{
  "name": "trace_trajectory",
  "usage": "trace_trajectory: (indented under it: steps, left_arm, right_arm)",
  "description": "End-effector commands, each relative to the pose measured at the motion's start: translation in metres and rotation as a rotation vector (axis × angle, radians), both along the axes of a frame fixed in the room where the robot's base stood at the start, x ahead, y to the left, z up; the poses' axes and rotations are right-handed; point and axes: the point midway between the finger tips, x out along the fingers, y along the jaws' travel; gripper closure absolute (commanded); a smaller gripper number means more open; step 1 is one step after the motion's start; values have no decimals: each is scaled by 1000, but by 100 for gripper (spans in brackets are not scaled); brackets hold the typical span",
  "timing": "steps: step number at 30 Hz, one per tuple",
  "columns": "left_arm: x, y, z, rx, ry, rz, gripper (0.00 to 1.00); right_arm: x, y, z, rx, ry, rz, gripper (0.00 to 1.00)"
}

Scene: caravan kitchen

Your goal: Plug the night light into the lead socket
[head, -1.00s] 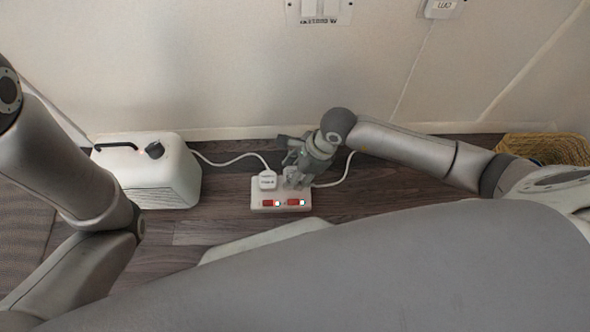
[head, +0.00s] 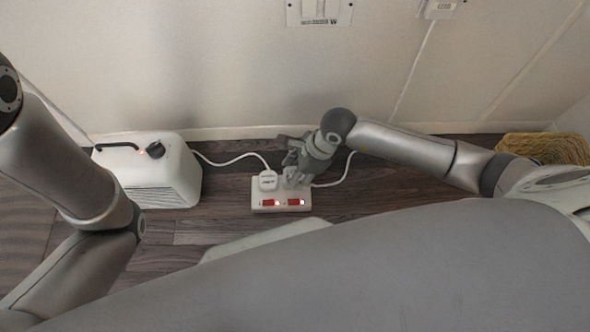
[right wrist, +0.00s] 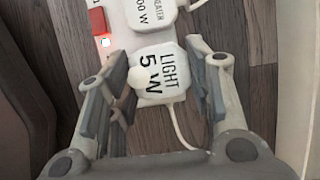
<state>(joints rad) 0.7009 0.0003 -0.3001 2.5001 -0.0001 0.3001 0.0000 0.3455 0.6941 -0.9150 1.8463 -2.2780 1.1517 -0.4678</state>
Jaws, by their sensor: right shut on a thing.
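The lead socket (head: 262,205) is a white strip on the dark floor with two red switches. A white heater plug (head: 267,180) stands in its left outlet; it also shows in the right wrist view (right wrist: 150,15). The night light (right wrist: 172,75) is a white block marked "LIGHT 5 W" with a small round knob. It is at the strip's other outlet, beside the heater plug; I cannot tell whether it is fully seated. My right gripper (right wrist: 160,75) is shut on it, with a finger on each side; in the head view the gripper (head: 294,174) largely hides it. My left gripper is out of view.
A white heater (head: 165,180) with a black handle stands left of the strip, its cable running to the plug. The wall (head: 230,70) is close behind. A woven basket (head: 545,149) stands at the far right.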

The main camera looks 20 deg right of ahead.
Motion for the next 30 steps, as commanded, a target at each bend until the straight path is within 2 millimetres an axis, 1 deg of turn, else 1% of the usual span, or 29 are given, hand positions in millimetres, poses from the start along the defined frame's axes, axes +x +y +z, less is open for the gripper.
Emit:
trace_trajectory:
  steps: [16, 30]
  left_arm:
    - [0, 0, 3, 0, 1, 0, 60]
    - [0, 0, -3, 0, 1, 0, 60]
  right_arm:
    - [0, 0, 0, 0, 0, 0, 77]
    - [0, 0, -8, 0, 0, 0, 77]
